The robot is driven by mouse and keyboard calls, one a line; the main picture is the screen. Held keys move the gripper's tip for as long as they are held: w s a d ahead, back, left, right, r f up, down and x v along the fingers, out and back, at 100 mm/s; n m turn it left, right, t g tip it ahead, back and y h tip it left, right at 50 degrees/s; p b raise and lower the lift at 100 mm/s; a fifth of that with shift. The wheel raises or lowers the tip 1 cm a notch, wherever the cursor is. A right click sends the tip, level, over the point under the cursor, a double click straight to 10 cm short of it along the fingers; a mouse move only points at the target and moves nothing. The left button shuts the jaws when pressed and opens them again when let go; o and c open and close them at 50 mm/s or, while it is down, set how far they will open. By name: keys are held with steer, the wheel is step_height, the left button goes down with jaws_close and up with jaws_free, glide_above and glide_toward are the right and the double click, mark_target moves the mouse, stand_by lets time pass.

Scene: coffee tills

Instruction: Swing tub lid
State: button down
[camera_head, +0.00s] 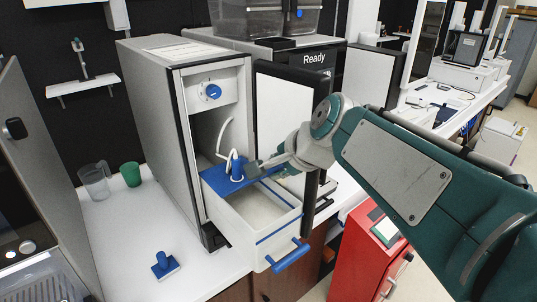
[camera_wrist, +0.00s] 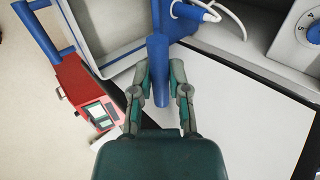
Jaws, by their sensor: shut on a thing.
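The pale tub (camera_head: 262,243) stands pulled out of the grey machine (camera_head: 158,130), with a blue handle (camera_head: 290,256) in front. A blue top part (camera_head: 213,181) spans its rear, with a white hose and blue fitting (camera_head: 237,168). I cannot tell whether this part is the lid. My gripper (camera_head: 256,171) is low over the tub's rear right, beside the fitting. In the wrist view my gripper (camera_wrist: 160,68) is shut on a blue bar (camera_wrist: 158,52), one finger on each side. The tub's rim (camera_wrist: 85,52) shows there at upper left. The bar's far end is unclear.
A blue-knobbed tool (camera_head: 164,265), a green cup (camera_head: 131,174) and a clear jug (camera_head: 95,182) stand on the white counter (camera_head: 130,225). A white panel (camera_head: 283,120) stands close behind my gripper. A red unit (camera_head: 365,262) is right of the tub.

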steer(key=shift+s+d+f, duration=0.3)
steer(key=shift+s+f, duration=0.1)
steer(key=shift+f, duration=0.05)
steer(key=s+f, duration=0.1)
steer(key=d+f, duration=0.1)
steer(key=f, duration=0.1)
steer(key=shift+s+f, duration=0.1)
steer(key=shift+s, duration=0.3)
steer(key=c, duration=0.5)
jaws_free()
steer(key=shift+c, duration=0.2)
steer(key=shift+d, duration=0.1)
